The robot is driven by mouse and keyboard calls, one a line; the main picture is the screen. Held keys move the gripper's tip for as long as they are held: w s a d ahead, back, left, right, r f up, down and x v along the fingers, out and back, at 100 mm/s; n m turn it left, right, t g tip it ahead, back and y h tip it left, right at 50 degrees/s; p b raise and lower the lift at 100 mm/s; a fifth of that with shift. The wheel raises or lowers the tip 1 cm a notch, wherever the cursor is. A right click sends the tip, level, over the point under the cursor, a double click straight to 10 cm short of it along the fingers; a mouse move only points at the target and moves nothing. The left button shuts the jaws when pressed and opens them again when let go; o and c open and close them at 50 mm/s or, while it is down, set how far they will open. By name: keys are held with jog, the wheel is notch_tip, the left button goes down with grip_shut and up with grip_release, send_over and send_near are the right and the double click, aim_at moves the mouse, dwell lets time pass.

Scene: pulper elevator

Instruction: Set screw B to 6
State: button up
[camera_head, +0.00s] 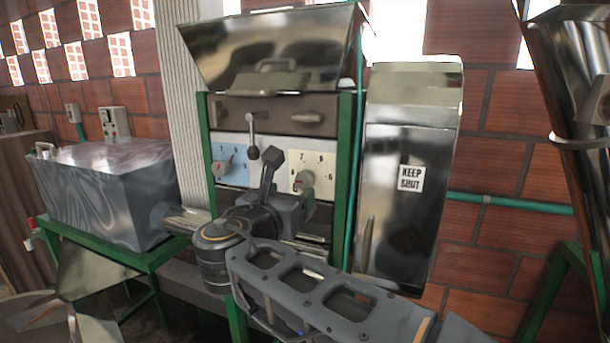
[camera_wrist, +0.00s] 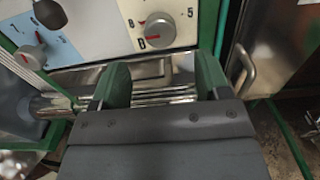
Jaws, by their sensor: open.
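Two dials sit side by side on the machine's front. The right one is a round silver knob (camera_head: 305,180) on a cream panel (camera_head: 325,164) with printed numbers. It shows larger in the wrist view (camera_wrist: 157,28), with a red mark at its lower left near a digit that looks like 0 or 6. No letter B can be read, so I cannot confirm which dial is screw B. My gripper (camera_wrist: 163,72) is open and empty, its two green fingers apart just below the cream panel. The knob lies beyond the fingertips, not between them. In the head view my arm hides the fingertips.
A blue panel (camera_head: 239,154) with another knob (camera_head: 222,168) is on the left. A lever with a dark ball (camera_head: 253,153) hangs between the panels. A steel cabinet (camera_head: 408,165) marked KEEP SHUT stands right. Green frame posts (camera_head: 342,185) flank the panels.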

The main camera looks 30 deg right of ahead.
aim_at(303, 183)
jog(key=p+x, duration=0.2)
jog(key=x, duration=0.6)
jog(key=shift+w+d, duration=0.15)
jog(key=shift+w, duration=0.1)
jog(key=shift+c, duration=0.2)
jog(key=c, duration=0.9)
jog(key=shift+o, duration=0.2)
